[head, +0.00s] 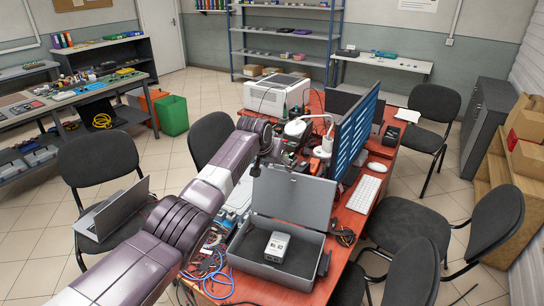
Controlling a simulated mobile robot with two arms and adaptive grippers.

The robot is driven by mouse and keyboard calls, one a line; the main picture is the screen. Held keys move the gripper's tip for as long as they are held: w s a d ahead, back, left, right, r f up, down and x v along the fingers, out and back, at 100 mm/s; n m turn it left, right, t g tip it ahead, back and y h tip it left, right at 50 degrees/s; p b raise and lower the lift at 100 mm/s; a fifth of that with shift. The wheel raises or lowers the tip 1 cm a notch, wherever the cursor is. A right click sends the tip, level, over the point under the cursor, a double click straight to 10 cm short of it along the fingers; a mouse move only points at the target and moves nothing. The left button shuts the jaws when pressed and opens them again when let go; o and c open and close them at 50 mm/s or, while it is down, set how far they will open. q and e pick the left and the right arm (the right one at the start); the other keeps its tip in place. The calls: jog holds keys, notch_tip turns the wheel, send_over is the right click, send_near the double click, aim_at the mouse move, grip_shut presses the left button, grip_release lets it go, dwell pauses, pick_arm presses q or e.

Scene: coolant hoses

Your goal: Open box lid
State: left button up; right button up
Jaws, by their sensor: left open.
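A grey box (268,274) sits on the near part of the red table. Its lid (293,196) is raised on the far side of the box, standing up and leaning slightly back, so the inside shows. A small light grey device (277,246) lies on the dark floor of the box. My left arm reaches in from the lower left, and my left gripper (257,166) is small and dark, pointing down near the lid's upper left corner. It is open and holds nothing I can see. I cannot tell whether it touches the lid. My right gripper is not in view.
Blue and red cables (212,276) lie left of the box. A monitor (356,125), a keyboard (364,194), a white printer (276,95) and small parts crowd the red table (352,220) behind it. Black chairs stand around, one with a laptop (111,210).

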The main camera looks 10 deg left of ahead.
pick_arm(q)
jog(key=d+v, duration=0.1)
jog(key=v, duration=1)
jog(key=shift+a, duration=0.35)
